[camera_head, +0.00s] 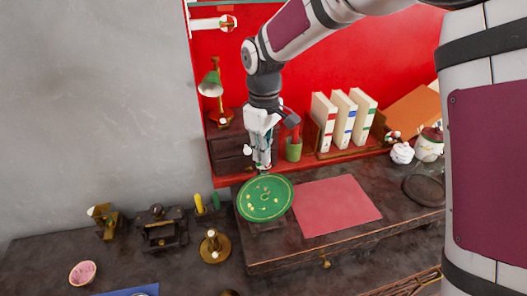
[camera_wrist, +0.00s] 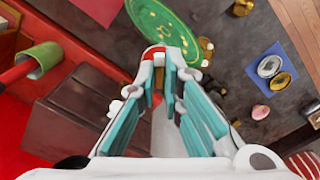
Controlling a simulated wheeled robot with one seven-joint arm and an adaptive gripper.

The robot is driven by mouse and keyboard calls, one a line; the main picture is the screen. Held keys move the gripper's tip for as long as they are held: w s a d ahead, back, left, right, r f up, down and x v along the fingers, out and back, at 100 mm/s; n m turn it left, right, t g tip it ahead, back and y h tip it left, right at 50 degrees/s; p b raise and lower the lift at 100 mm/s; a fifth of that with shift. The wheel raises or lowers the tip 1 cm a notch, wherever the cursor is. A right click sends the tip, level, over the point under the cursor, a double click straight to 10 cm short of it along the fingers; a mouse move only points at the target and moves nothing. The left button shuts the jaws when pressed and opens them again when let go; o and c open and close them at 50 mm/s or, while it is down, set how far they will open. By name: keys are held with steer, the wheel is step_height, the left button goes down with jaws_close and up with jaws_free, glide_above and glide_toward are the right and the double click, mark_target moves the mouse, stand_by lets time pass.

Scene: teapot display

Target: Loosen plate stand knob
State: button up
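A round green plate (camera_head: 265,197) with gold decoration stands tilted near the left end of the raised dark table. It also shows at the top of the wrist view (camera_wrist: 160,30). My gripper (camera_head: 263,166) points down just behind the plate's upper edge. In the wrist view its fingers (camera_wrist: 163,72) come close together near the plate's rim, and a small white and red part shows at their tips. The stand and its knob are mostly hidden by the plate and fingers. I cannot tell whether the fingers touch the knob.
A green cup (camera_head: 293,150), a dark box (camera_head: 230,153) and upright books (camera_head: 343,120) stand behind. A red mat (camera_head: 336,205) lies right of the plate. A brass candlestick (camera_head: 214,246) and a dark device (camera_head: 160,229) stand on the lower left surface.

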steer(key=o, duration=0.3)
steer(key=shift+r, duration=0.1)
step_height(320, 180, up, 12)
stand_by(0.5)
